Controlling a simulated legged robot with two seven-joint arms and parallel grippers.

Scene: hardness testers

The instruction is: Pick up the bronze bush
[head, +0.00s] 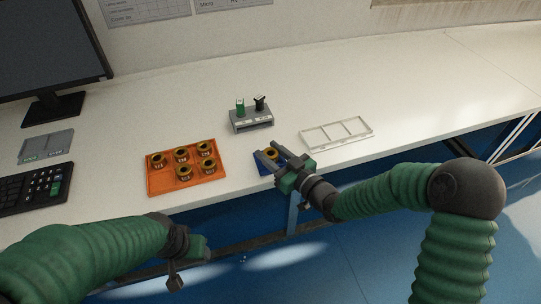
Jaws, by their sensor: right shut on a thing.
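A bronze bush (272,154) sits at a small blue tray (260,166) near the front edge of the table. My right gripper (269,157) reaches over the blue tray from the right, its fingers shut on this bush. The fingers cover part of the bush, and I cannot tell whether it is lifted. Several more bronze bushes stand in the orange tray (151,185) to the left. My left gripper (190,267) is low in front of the table edge, away from the bushes; its jaw state is unclear.
A grey stand (252,123) with a green and a black item is behind the blue tray. An empty white partitioned frame (337,134) lies to the right. A keyboard (36,187), grey plate (46,146) and monitor (50,50) are at left. The table's right side is clear.

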